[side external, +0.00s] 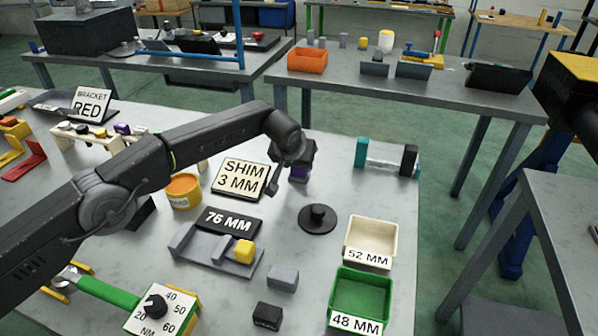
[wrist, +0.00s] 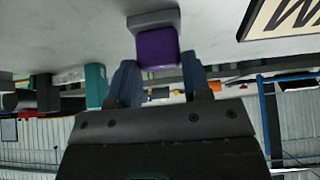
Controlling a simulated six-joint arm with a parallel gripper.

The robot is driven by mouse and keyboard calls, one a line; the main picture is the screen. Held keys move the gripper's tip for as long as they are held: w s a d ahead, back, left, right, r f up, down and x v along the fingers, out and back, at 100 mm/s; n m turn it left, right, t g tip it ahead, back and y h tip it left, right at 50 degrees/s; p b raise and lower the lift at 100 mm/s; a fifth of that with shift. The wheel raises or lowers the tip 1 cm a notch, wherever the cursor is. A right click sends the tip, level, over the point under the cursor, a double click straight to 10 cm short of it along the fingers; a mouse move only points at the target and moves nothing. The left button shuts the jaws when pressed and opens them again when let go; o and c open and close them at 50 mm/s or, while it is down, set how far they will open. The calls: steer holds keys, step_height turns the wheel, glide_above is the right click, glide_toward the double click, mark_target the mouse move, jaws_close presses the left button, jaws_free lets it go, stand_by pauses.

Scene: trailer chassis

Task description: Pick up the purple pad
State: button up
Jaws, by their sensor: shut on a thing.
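The purple pad (wrist: 157,48) is a small block between the two fingers of my gripper (wrist: 160,68) in the wrist view. A grey piece (wrist: 153,18) sits against its far end; I cannot tell whether they are joined. In the side view, the purple pad (side external: 299,173) shows just below my gripper (side external: 297,163), to the right of the SHIM 3 MM card. My gripper is shut on the pad. Whether the pad touches the table cannot be told.
The SHIM 3 MM card (side external: 241,178) lies to the left. A black disc with a knob (side external: 318,218) is in front. A cream bin (side external: 371,240) and green bin (side external: 360,297) are at the front right.

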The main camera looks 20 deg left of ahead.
steer(key=shift+c, duration=0.9)
steer(key=shift+r, duration=0.15)
steer(key=shift+r, duration=2)
steer(key=s+a+r, duration=0.1)
steer(key=a+r, duration=0.5)
steer(key=a, duration=0.5)
steer(key=shift+a+r, duration=0.3)
steer(key=shift+r, duration=0.1)
steer(key=shift+s, duration=0.1)
steer(key=o, duration=0.4)
steer(key=shift+c, duration=1.2)
